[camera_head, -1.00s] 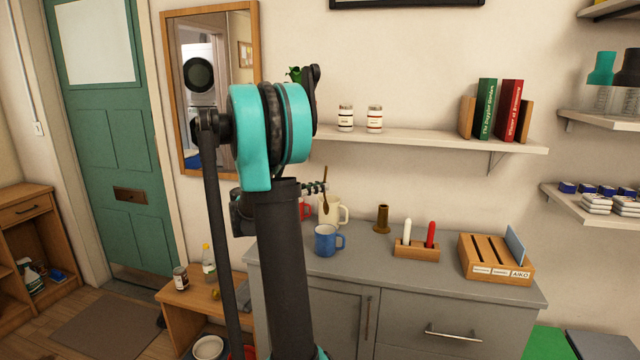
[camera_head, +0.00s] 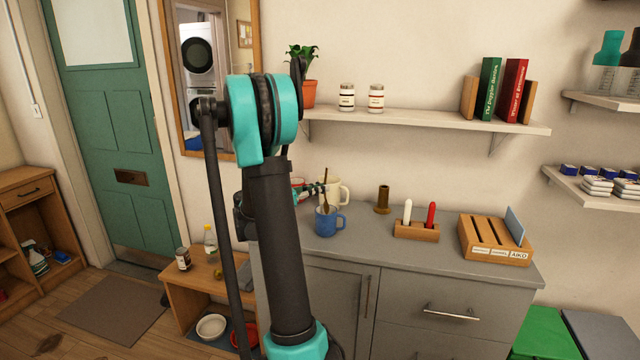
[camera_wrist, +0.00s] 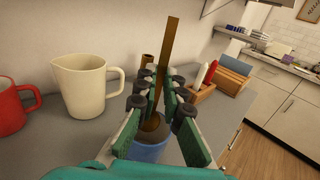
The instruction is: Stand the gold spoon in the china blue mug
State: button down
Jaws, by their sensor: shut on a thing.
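The gold spoon (camera_head: 326,178) is upright, slightly tilted, with its handle up and its bowl end down. My gripper (camera_wrist: 163,88) is shut on the spoon (camera_wrist: 168,50), its fingers on either side of the handle. The china blue mug (camera_head: 326,222) stands upright on the grey counter. In the wrist view the mug (camera_wrist: 148,151) is below my fingers and partly hidden by them. The spoon's bowl shows at the mug's mouth; how deep it sits is unclear. In the head view my gripper (camera_head: 316,190) is just above the mug.
A cream jug (camera_wrist: 88,88) and a red mug (camera_wrist: 12,106) stand left of the blue mug in the wrist view. A brown cylinder (camera_head: 383,199), a wooden holder (camera_head: 416,231) with white and red items, and a slotted organiser (camera_head: 495,240) stand to the right. A shelf (camera_head: 430,119) hangs above.

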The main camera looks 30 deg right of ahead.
jog(key=shift+f, duration=1.7)
jog(key=c, duration=1.6)
grip_release()
jog(key=a, duration=0.8)
jog(key=w+a, duration=0.1)
jog(key=a, duration=0.3)
